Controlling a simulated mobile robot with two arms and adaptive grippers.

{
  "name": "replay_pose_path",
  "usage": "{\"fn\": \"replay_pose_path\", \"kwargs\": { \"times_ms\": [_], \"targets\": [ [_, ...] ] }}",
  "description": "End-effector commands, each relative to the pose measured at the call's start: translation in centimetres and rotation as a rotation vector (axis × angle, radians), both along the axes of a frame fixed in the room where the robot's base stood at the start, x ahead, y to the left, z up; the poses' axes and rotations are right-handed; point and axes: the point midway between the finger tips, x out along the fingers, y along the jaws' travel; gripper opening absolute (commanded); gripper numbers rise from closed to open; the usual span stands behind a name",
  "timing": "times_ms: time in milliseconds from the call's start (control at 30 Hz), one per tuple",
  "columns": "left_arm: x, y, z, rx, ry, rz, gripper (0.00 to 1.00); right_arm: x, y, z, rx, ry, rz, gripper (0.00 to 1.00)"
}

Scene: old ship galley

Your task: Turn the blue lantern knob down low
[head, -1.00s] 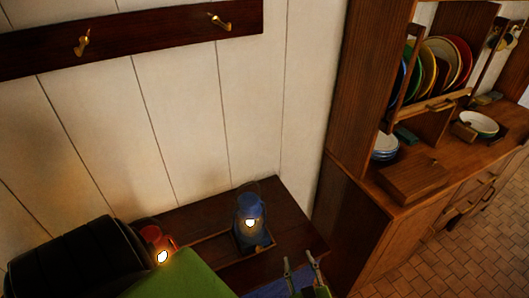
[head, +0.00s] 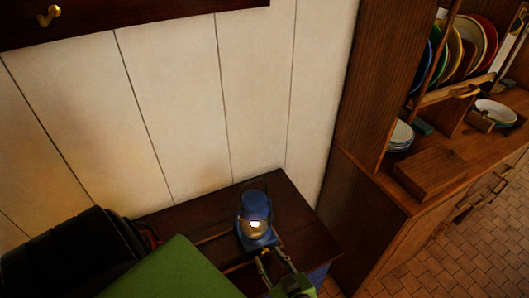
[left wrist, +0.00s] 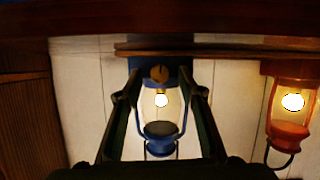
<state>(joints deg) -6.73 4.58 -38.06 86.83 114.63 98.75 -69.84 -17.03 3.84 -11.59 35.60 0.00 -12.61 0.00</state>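The blue lantern (head: 256,212) stands lit on the dark wooden shelf top. In the left wrist view the lantern (left wrist: 160,130) appears upside down, with its brass knob (left wrist: 159,73) on the blue base near the top of the picture. My left gripper (head: 272,258) is open in front of the lantern's base. In the left wrist view its two fingers (left wrist: 160,84) stand on either side of the knob, with a gap visible on both sides. My right gripper is not in view.
A lit red lantern (left wrist: 292,110) stands beside the blue one; my arm mostly hides it in the head view. A plank wall (head: 180,110) is behind. A wooden cabinet with plates (head: 430,160) stands to the right. The shelf top (head: 295,205) right of the lantern is clear.

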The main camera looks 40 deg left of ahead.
Motion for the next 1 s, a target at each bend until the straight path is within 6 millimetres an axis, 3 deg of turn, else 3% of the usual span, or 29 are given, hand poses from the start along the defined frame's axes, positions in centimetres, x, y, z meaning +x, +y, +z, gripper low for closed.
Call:
{"fn": "replay_pose_path", "kwargs": {
  "times_ms": [433,600,1000],
  "targets": [
    [0.1,0.3,-0.4,0.0,0.0,-0.001,0.36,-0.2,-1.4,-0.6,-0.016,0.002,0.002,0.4],
    [0.1,0.3,-0.4,0.0,0.0,-0.001,0.0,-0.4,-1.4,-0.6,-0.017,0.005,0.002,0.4],
    [-0.1,0.3,-0.5,-0.022,-0.048,0.0,0.0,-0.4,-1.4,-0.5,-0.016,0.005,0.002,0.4]
  ]
}}
